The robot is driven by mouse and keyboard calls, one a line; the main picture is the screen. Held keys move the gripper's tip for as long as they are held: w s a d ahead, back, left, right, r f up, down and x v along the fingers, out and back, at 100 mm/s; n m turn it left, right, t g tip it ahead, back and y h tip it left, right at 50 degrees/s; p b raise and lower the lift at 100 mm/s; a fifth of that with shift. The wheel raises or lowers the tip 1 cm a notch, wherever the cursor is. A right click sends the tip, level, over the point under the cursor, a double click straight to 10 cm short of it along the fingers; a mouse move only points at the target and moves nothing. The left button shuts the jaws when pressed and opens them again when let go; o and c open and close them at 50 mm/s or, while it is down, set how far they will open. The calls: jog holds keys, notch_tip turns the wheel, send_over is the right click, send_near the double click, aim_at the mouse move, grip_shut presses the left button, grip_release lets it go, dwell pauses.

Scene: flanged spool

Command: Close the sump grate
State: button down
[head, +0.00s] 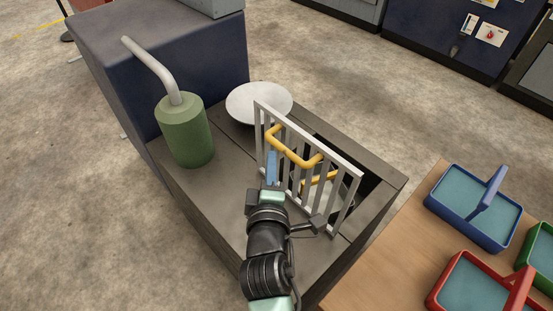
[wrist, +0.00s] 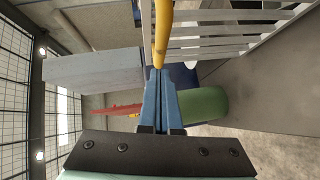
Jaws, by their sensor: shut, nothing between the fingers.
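The sump grate (head: 345,183), a frame of pale metal bars, stands steeply raised on the grey bench-like top. A dark opening (head: 368,182) shows behind it. A yellow handle (head: 292,151) sticks out from its near face, and another yellow bar shows through the bars. My gripper (head: 272,153) has blue fingers and is at the near side of the grate, by the left end of the handle. In the wrist view the shut, empty fingertips (wrist: 158,72) are right at the yellow handle (wrist: 163,32); I cannot tell whether they touch. The grate's lower edge is partly hidden by my arm.
A green canister (head: 185,132) with a bent grey pipe stands left of the grate. A white round dish (head: 258,102) lies behind it. A wooden table (head: 400,245) with blue, red and green baskets is at the right. A dark blue block (head: 110,60) stands behind left.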

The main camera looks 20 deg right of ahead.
jog(key=shift+w+d+f, duration=0.15)
jog(key=shift+w+d, duration=0.1)
jog(key=shift+d, duration=0.45)
